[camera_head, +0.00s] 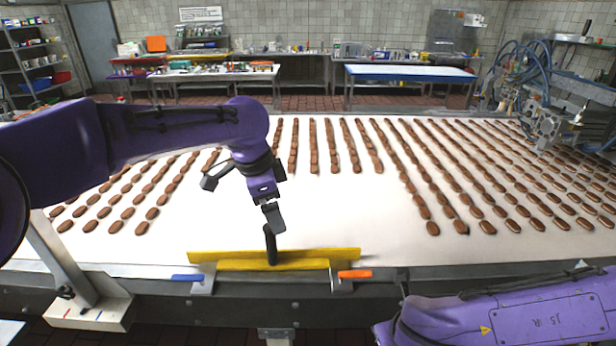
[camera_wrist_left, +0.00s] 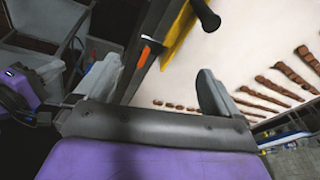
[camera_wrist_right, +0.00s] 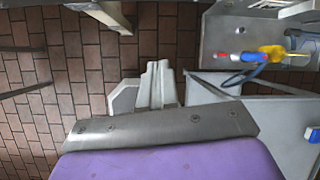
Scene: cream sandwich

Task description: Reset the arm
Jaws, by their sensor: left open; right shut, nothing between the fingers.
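My left arm reaches in from the left in the head view, over the white conveyor (camera_head: 330,210). Its gripper (camera_head: 240,195) is open and empty above the belt, with one finger near the black upright handle of a yellow bar. In the left wrist view the two fingers of this gripper (camera_wrist_left: 160,90) are spread wide with nothing between them. My right arm lies low at the right front of the head view, its gripper out of that view. In the right wrist view the right gripper's fingers (camera_wrist_right: 150,88) are together and empty above the brick floor.
The yellow bar (camera_head: 345,255) lies along the conveyor's front edge, between a blue clamp (camera_head: 188,278) and an orange clamp (camera_head: 355,274). Rows of brown sandwich pieces (camera_head: 430,180) cover the belt's far and right parts. Machinery (camera_head: 545,90) stands at the right.

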